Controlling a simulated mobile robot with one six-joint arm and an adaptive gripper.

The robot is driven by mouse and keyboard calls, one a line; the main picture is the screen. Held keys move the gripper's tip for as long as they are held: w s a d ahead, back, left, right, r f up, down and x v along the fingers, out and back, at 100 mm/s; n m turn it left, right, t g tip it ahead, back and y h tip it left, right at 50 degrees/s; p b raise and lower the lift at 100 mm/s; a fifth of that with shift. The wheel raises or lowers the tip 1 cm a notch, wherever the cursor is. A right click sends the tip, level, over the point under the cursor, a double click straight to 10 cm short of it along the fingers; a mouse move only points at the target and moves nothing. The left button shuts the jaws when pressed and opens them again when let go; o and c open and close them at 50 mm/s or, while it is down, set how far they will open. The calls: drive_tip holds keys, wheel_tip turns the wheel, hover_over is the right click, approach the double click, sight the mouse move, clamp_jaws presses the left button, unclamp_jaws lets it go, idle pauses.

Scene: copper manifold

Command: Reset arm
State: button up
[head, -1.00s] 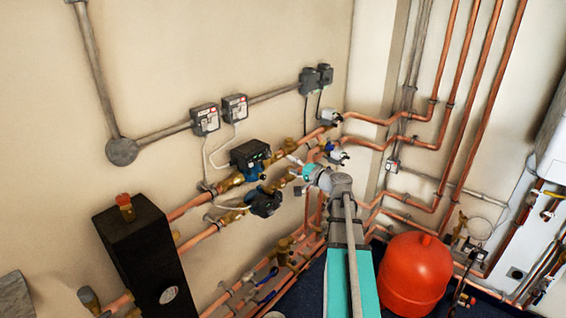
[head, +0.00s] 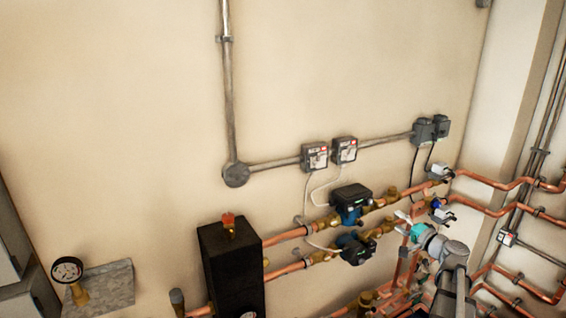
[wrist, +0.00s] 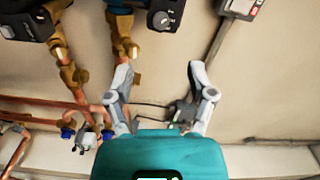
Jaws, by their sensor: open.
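My gripper (head: 408,222) is at the lower right in the head view, in front of the copper pipes and to the right of the two pumps. In the wrist view my gripper (wrist: 161,84) shows its two grey fingers spread apart with nothing between them. The wall and a dark box (wrist: 183,112) with a cable lie behind the fingers. My arm runs down to the bottom right of the head view.
An upper pump (head: 351,203) and a lower pump (head: 356,247) sit on copper pipes left of my gripper. A black box (head: 231,268) stands further left. A gauge (head: 67,271) is at the far left. Switch boxes (head: 315,156) hang above.

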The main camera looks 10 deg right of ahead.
drive_tip(key=s+a+f+n+g+y, duration=0.1)
drive_tip(key=a+f+n+g, duration=0.3)
drive_tip(key=a, duration=0.6)
drive_tip(key=s+a+f+n+g+y, duration=0.1)
drive_tip(key=s+a+f+n+g, duration=0.15)
drive_tip(key=a+f+g, duration=0.6)
drive_tip(key=s+a+f+n+g+h, duration=0.4)
drive_tip(key=s+a+h, duration=0.4)
drive_tip(key=s+a, duration=0.4)
drive_tip(key=shift+a+f+n, duration=0.3)
drive_tip(key=shift+f+n, duration=0.25)
drive_tip(key=shift+f, duration=0.45)
drive_tip(key=shift+g, duration=0.25)
